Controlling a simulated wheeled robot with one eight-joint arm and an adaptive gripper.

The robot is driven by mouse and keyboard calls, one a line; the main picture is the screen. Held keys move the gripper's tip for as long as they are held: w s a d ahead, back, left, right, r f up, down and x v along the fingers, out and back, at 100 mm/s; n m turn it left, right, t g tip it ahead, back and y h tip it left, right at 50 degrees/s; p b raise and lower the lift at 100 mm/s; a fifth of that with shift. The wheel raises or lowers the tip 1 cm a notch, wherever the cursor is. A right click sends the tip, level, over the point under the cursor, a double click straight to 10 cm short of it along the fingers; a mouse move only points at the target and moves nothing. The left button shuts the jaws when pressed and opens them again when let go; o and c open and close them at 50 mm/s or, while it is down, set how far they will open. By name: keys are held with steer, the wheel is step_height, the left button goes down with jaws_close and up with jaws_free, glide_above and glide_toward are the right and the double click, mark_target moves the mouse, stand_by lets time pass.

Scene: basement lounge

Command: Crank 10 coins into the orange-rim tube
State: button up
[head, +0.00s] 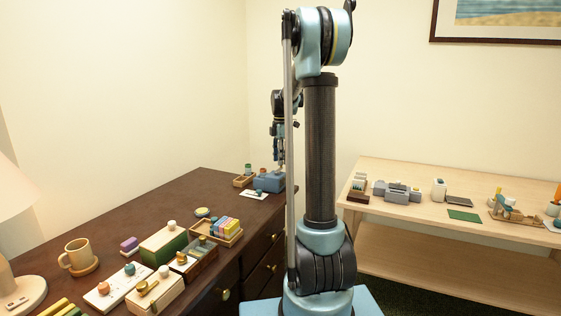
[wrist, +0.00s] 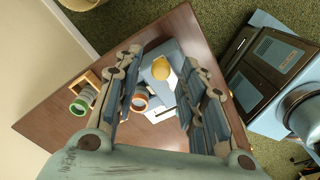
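A blue box-shaped dispenser (head: 269,183) stands at the far right end of the dark desk. In the wrist view, a round yellow knob (wrist: 161,68) shows on the dispenser (wrist: 150,54). An orange-rim tube (wrist: 139,102) stands beside it, at a white card (wrist: 158,112). A green-rim tube (wrist: 79,107) is at the wooden rack (wrist: 91,78) to the left. My gripper (wrist: 162,60) is open and empty, pointing down, with the knob in view between its fingers. In the head view, my gripper (head: 280,160) hangs just above the dispenser; contact cannot be told. Coins cannot be made out.
The desk (head: 190,190) also bears a mug (head: 78,255), a green box (head: 163,243), a tray of coloured blocks (head: 225,230) and a lamp. A pale wooden bench (head: 400,222) with small items stands right. My arm column hides the room's middle.

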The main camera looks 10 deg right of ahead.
steer(key=shift+f, duration=0.4)
jaws_close()
